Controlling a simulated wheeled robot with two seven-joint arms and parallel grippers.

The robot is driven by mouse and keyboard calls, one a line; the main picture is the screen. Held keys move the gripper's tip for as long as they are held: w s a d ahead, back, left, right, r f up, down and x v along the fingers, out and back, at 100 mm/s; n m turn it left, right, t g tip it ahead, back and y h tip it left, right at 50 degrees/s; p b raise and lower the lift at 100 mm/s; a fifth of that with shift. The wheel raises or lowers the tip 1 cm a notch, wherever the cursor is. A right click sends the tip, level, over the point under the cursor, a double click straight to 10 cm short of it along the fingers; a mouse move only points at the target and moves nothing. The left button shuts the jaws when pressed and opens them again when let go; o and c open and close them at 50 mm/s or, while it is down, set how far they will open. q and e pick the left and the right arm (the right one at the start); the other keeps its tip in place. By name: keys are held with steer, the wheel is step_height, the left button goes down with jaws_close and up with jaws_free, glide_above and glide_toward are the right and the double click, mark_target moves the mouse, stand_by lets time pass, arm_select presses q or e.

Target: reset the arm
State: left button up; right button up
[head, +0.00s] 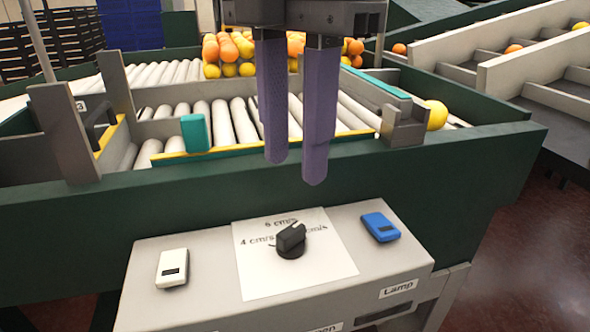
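My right gripper (296,172) hangs down from the top middle of the head view, with two long purple fingers. The fingers stand apart with a gap between them, and nothing is held there. The fingertips appear in front of the dark green conveyor side, above the control panel (200,300). In the picture they are above the black knob (291,240) and apart from it. My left gripper is not in view.
The panel carries a white switch (172,268) and a blue switch (380,227). Behind are white rollers (225,122) with grey brackets. Several oranges and yellow fruits (228,52) lie at the back, and one yellow fruit (436,115) lies at right. Sloped grey chutes (530,60) stand right.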

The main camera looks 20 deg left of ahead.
steer(key=shift+r, duration=0.8)
